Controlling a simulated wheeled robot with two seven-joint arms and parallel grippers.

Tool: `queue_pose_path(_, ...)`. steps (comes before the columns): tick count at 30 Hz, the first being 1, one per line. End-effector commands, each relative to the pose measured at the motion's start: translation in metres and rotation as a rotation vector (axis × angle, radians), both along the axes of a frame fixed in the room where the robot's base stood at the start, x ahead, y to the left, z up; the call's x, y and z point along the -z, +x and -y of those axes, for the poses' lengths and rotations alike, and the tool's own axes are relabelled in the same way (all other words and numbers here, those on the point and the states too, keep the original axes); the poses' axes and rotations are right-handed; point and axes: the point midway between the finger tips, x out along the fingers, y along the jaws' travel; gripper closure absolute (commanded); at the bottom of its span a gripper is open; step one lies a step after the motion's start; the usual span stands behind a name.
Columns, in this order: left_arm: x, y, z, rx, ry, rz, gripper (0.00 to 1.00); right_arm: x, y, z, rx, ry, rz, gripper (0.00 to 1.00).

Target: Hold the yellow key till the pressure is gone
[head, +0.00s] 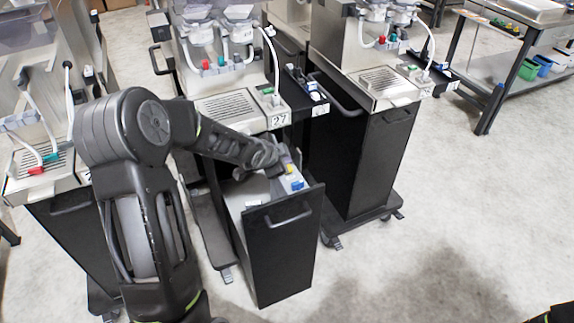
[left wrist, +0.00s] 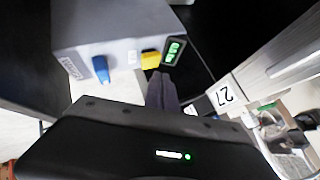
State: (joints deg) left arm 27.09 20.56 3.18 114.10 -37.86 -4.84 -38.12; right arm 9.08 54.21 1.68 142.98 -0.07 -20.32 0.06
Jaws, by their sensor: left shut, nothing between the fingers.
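The yellow key (left wrist: 151,60) sticks out of a grey box (left wrist: 120,35) in the left wrist view, beside a blue key (left wrist: 101,68). A small black display with green lit marks (left wrist: 174,50) sits to the right of the yellow key. In the head view the yellow key (head: 290,169) and blue key (head: 298,185) show inside the pulled-out black drawer (head: 283,240). My left gripper (left wrist: 161,78) is shut and empty, its tips right at the yellow key's edge; I cannot tell if they touch.
The open drawer stands under the dispenser labelled 27 (head: 279,120). More dispensers stand on both sides, one with a black cabinet (head: 365,160) close on the right. A workbench (head: 500,60) with bins is at the back right.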

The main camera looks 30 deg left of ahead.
Motion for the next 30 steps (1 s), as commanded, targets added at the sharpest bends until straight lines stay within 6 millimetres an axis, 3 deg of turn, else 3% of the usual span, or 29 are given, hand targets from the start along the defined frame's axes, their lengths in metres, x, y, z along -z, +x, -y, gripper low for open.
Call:
queue_pose_path(11, -0.004, 0.000, 0.000, 0.000, 0.000, 0.001, 1.00, -0.003, 0.000, 0.000, 0.000, 0.000, 0.000, 0.64)
queue_pose_path(24, -0.046, 0.000, 0.000, -0.001, 0.000, 0.002, 1.00, -0.041, 0.000, 0.000, 0.000, 0.000, 0.000, 0.64)
queue_pose_path(30, -0.051, 0.000, 0.000, -0.001, -0.001, 0.001, 1.00, -0.046, 0.000, 0.000, 0.000, 0.000, 0.000, 0.64)
